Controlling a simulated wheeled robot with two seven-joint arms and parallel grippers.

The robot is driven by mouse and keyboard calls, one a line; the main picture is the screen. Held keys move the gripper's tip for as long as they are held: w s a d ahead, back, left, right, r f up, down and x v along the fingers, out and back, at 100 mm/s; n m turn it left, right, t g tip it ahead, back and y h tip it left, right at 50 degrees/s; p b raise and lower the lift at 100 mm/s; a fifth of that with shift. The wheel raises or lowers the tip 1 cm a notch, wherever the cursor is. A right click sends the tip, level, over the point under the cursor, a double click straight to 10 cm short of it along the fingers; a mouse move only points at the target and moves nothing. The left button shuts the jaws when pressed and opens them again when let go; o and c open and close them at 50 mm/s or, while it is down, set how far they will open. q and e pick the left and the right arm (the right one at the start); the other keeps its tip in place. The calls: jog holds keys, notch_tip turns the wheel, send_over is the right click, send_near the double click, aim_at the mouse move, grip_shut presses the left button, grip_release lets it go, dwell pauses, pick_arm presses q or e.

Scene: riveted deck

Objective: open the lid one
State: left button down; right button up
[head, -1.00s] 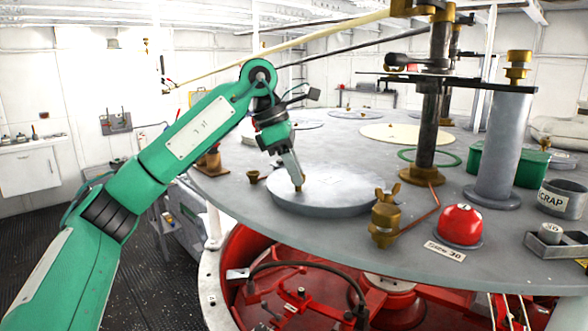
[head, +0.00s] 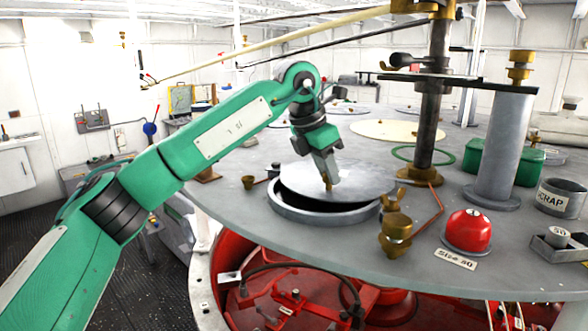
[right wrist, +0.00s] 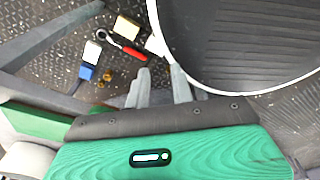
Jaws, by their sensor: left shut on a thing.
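The grey round lid (head: 300,178) in the head view is tilted up off its ring-shaped rim (head: 310,215).
A brass fitting (head: 395,232) and a red dome (head: 467,231) stand right of the opening on the grey deck (head: 350,258). A dark post (head: 432,120) and grey cylinder (head: 503,145) rise behind. In the right wrist view, a red-handled tool (right wrist: 133,53) lies on the floor.

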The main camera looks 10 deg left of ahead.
aim_at(348, 170)
pick_arm(q)
jog(key=w+d+n, duration=0.1)
jog(key=w+n, duration=0.1)
jog(key=w+d+n+t+y+p, duration=0.1)
jog(key=w+n, duration=0.1)
jog(key=w, duration=0.1)
jog(key=w+d+n, duration=0.1)
jog(key=w, duration=0.2)
jog(key=shift+d+r+n+y, duration=0.15)
jog(key=shift+d+n+y, duration=0.1)
jog(key=shift+n+y, duration=0.15)
jog(key=shift+w+n+t+y+p, duration=0.3)
jog(key=shift+w+n+p, duration=0.25)
jog(key=shift+w, duration=0.4)
jog(key=shift+w+n, duration=0.35)
jog(key=shift+w, duration=0.05)
jog(key=c, duration=1.1)
grip_release()
jog(key=shift+c, duration=0.2)
